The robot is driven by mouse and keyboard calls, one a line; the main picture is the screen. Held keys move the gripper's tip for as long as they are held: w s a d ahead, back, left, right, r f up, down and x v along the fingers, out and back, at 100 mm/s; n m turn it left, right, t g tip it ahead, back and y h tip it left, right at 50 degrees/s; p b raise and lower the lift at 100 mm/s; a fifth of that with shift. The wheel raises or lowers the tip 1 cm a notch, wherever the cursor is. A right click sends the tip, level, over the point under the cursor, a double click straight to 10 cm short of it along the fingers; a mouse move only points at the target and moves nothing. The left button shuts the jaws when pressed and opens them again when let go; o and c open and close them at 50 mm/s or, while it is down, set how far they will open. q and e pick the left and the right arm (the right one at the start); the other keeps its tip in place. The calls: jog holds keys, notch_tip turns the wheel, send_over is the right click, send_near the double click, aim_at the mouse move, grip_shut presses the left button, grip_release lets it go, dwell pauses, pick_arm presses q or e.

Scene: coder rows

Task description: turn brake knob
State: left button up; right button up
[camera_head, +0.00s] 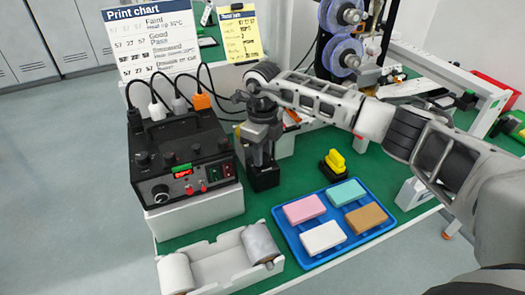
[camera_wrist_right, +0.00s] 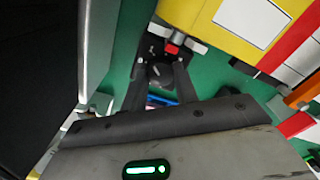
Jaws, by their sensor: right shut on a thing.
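My right gripper (camera_head: 261,158) reaches in from the right and points down at a black block (camera_head: 263,178) on the green table, just right of the black control box. In the right wrist view its two dark fingers (camera_wrist_right: 159,88) are closed around a small dark round part, which I take to be the brake knob (camera_wrist_right: 160,72). The gripper hides most of the knob in the head view, so its turn angle cannot be read. My left gripper is not in view.
A black control box (camera_head: 180,160) with cables stands left of the gripper. A blue tray (camera_head: 290,236) with coloured blocks lies in front, beside a white holder (camera_head: 222,268) with rolls. A yellow stamp-like piece (camera_head: 335,162) stands to the right. Blue reels (camera_head: 341,55) rise behind.

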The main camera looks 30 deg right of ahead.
jog(key=m, duration=0.5)
jog(key=shift+r+m, duration=0.1)
jog(key=shift+m, duration=0.2)
jog(key=shift+m+p, duration=0.35)
jog(key=shift+m, duration=0.65)
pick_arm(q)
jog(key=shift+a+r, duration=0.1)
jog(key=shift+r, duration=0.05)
pick_arm(e)
jog(key=shift+m, duration=0.9)
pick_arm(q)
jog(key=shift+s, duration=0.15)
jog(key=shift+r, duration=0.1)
pick_arm(e)
jog(key=o, duration=0.7)
